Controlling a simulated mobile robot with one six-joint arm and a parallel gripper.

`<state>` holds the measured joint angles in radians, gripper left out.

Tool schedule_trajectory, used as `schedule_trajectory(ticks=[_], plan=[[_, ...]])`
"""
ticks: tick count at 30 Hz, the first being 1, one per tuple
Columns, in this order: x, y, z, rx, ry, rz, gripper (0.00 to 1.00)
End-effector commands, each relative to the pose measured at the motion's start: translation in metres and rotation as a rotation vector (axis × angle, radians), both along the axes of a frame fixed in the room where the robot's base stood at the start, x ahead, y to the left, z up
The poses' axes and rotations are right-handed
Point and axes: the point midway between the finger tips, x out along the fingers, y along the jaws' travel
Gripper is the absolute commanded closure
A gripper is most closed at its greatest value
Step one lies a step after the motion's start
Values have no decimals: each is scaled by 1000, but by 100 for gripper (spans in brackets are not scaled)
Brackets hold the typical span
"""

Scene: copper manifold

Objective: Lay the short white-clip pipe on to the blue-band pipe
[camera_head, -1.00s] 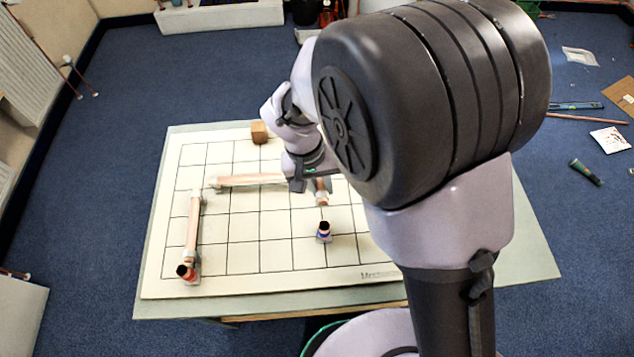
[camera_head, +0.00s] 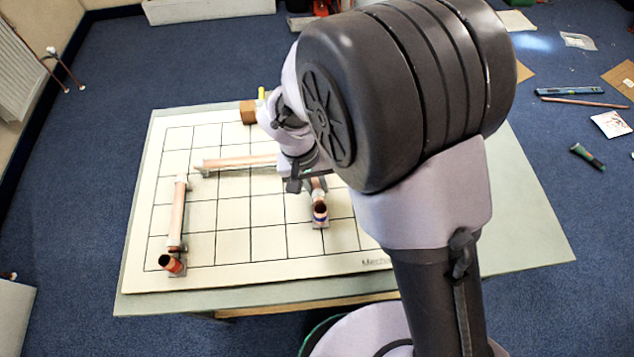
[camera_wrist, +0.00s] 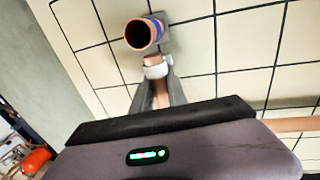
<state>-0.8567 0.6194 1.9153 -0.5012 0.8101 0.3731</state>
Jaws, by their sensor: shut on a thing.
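The short copper pipe with the white clip (camera_wrist: 157,71) is held in my gripper (camera_wrist: 160,88), which is shut on it. In the head view the white clip (camera_head: 319,195) shows just below my gripper (camera_head: 314,184), and the arm hides much of the rest. The blue-band pipe (camera_head: 320,212) stands on the board just in front of the clip. In the wrist view its dark open end and blue band (camera_wrist: 155,30) lie just beyond the clip end. The two look close or touching; I cannot tell whether they are joined.
A white gridded board (camera_head: 235,270) lies on a pale green table (camera_head: 540,245). A long copper pipe (camera_head: 178,215) runs along its left side to a red-band end (camera_head: 172,264). Another pipe (camera_head: 235,162) lies across the back. A wooden block (camera_head: 248,112) sits behind.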

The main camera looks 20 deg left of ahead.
Motion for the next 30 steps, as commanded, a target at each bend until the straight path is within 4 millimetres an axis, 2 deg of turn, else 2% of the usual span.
schedule_trajectory(ticks=[20,21,24,30], plan=[[0,0,-9,0,0,0,100],[0,0,-8,0,0,0,75],[0,0,-8,0,0,0,56],[0,0,-8,0,0,0,56]])
